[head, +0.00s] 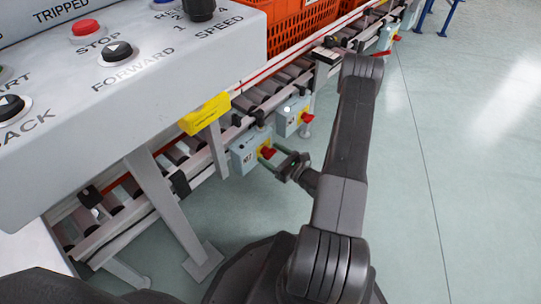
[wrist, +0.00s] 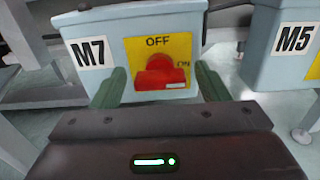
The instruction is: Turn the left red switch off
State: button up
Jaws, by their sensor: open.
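The left red switch (wrist: 160,74) sits on a yellow plate (wrist: 180,47) on the pale blue M7 box (wrist: 100,22). OFF is printed above the knob and ON at its right, partly covered by it. A white mark shows at the knob's lower right; its exact turn is hard to tell. In the head view the same switch (head: 267,153) faces my gripper (head: 287,161). My gripper is open, with its green fingers on either side of the knob in the wrist view (wrist: 160,84). Contact cannot be told.
The M5 box (wrist: 284,48) stands to the right; its red switch (head: 307,117) shows in the head view. A roller conveyor (head: 262,98) runs behind the boxes, with an orange tote (head: 300,25) on it. A grey control panel (head: 150,90) fills the upper left. Floor at right is clear.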

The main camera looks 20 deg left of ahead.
jog(key=shift+w+a, duration=0.15)
jog(key=shift+a, duration=0.3)
jog(key=c, duration=1)
